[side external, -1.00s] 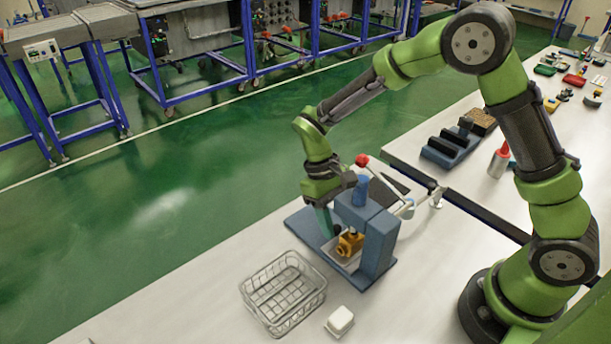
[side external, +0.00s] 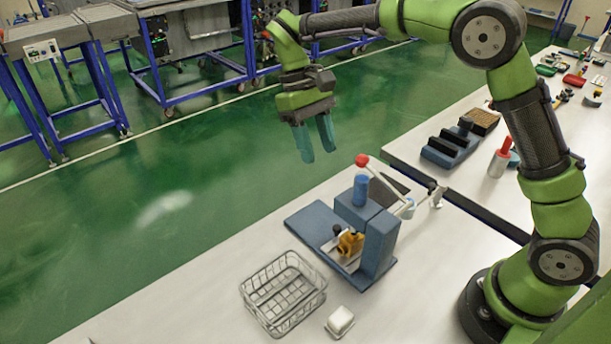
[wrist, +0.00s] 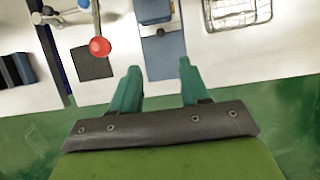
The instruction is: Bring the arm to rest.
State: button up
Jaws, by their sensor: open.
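My gripper (side external: 315,139) is raised well above and behind the table in the side external view, its teal fingers pointing down. It is open and empty, with a clear gap between the fingers, which also shows in the wrist view (wrist: 161,78). Below and to the right stands a blue press-like fixture (side external: 380,243) with a yellow-orange part (side external: 350,243) in it.
A wire basket (side external: 283,291) and a small white block-shaped item (side external: 340,321) sit at the table's front. A blue rack with black pieces (side external: 449,147) and a red-capped bottle (side external: 500,158) stand on the right-hand table. The air around my gripper is free.

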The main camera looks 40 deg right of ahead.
jog(key=shift+r, duration=0.1)
jog(key=s+d+r+m+t+y, duration=0.1)
jog(key=s+d+r+m+t, duration=0.1)
jog(key=s+t, duration=0.4)
jog(key=s+d+r+m+t+y, duration=0.1)
jog(key=s+d+r+m+t, duration=0.1)
jog(key=s, duration=0.9)
jog(key=d+r+t, duration=0.1)
jog(key=d+t, duration=0.1)
jog(key=t, duration=0.1)
jog(key=shift+s+d+r+t, duration=0.15)
jog(key=shift+d+r+t, duration=0.05)
jog(key=shift+d+t, duration=0.2)
